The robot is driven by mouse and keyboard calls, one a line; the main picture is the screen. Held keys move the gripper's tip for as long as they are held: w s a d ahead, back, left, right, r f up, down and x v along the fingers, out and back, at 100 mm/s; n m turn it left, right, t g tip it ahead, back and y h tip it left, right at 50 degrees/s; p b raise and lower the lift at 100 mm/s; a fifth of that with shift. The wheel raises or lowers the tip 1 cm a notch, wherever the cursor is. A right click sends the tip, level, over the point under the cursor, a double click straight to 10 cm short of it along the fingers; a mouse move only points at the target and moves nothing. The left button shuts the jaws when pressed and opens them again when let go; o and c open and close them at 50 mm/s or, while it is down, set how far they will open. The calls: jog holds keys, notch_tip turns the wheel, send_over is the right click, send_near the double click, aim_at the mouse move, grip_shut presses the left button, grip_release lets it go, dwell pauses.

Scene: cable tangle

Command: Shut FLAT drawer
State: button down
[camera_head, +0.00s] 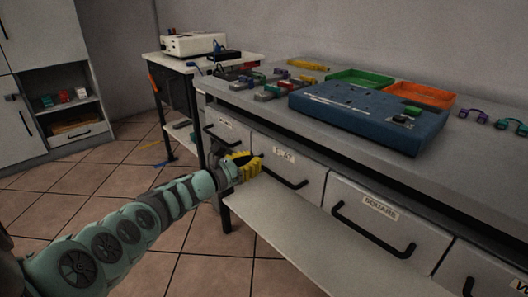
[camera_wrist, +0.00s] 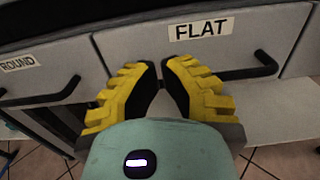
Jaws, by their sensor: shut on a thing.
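The FLAT drawer (camera_head: 305,175) is a grey front with a white label under the worktop, between the ROUND and SQUARE drawers. In the wrist view the FLAT drawer (camera_wrist: 130,45) fills the top middle. Its front looks about level with its neighbours; I cannot tell whether a small gap is left. Its black bar handle (camera_head: 292,184) also shows in the wrist view (camera_wrist: 262,68), with its left part hidden by my fingers. My gripper (camera_head: 258,165), with yellow ridged fingers, is at the handle's left end and shut on it. The fingertips (camera_wrist: 162,78) are close together there.
The SQUARE drawer (camera_head: 385,225) is to the right, the ROUND drawer (camera_wrist: 45,75) to the left. A pale lower shelf (camera_head: 310,225) runs beneath. A blue box (camera_head: 365,115), trays and cables lie on the worktop. Tiled floor to the left is mostly clear.

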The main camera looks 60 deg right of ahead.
jog(key=p+v, duration=0.5)
jog(key=v, duration=0.3)
jog(key=shift+a, duration=0.35)
